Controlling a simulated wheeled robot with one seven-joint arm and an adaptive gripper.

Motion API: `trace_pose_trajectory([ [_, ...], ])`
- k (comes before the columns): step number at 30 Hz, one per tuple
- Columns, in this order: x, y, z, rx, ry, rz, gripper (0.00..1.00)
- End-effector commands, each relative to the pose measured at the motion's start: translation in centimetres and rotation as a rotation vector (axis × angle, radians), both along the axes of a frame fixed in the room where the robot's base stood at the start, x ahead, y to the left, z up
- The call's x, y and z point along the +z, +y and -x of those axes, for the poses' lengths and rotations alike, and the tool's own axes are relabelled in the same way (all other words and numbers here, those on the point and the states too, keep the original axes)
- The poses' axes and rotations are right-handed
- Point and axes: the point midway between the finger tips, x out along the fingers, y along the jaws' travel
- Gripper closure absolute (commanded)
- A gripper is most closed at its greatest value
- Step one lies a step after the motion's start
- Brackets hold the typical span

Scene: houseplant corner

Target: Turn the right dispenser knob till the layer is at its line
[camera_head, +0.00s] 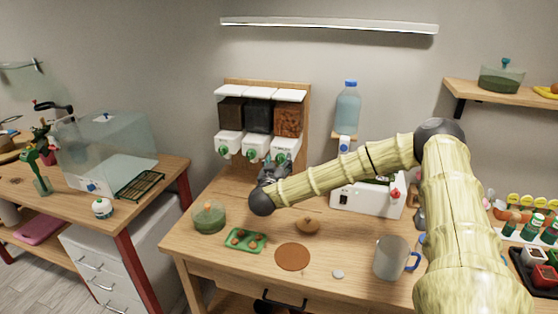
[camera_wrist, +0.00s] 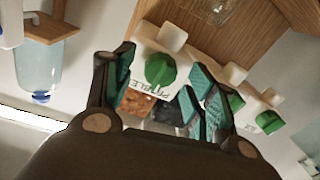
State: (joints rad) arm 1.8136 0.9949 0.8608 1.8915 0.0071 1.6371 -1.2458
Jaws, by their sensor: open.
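The right dispenser (camera_head: 289,121) holds reddish-brown pebbles and has a green knob (camera_head: 280,158) on its white front. In the wrist view this green knob (camera_wrist: 160,70) shows beside a label reading PEBBLES, upside down. My gripper (camera_head: 273,172) is in front of and just below the right dispenser. In the wrist view my gripper (camera_wrist: 157,88) is open, with its teal-padded fingers on either side of the knob; I cannot tell whether they touch it. A clear glass vessel (camera_wrist: 214,10) is cut off at the top edge of the wrist view; its layer and line cannot be made out.
Two other dispensers with green knobs stand to the left, the middle one (camera_head: 257,118) closest. A green tray (camera_head: 246,240), a glass bowl (camera_head: 208,217), a brown disc (camera_head: 292,257) and a mug (camera_head: 391,258) stand on the table. A blue-capped bottle (camera_head: 348,108) is right of the dispensers.

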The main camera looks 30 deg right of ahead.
Motion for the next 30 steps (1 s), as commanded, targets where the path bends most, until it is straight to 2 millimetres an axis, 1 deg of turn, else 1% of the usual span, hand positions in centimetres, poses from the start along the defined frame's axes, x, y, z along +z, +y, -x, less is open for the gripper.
trace_pose_trajectory([
  [4,0.02,-0.4,-0.4,0.001,0.0,0.0,0.44],
  [12,0.01,-0.43,-0.46,0.001,0.0,0.0,0.44],
  [14,0.01,-0.43,-0.46,0.001,0.0,0.0,0.55],
  [18,0.01,-0.43,-0.45,0.001,0.0,0.0,0.81],
  [20,0.01,-0.43,-0.45,0.001,0.0,0.0,0.91],
  [30,0.04,-0.39,-0.49,0.001,-0.013,-0.01,0.91],
])
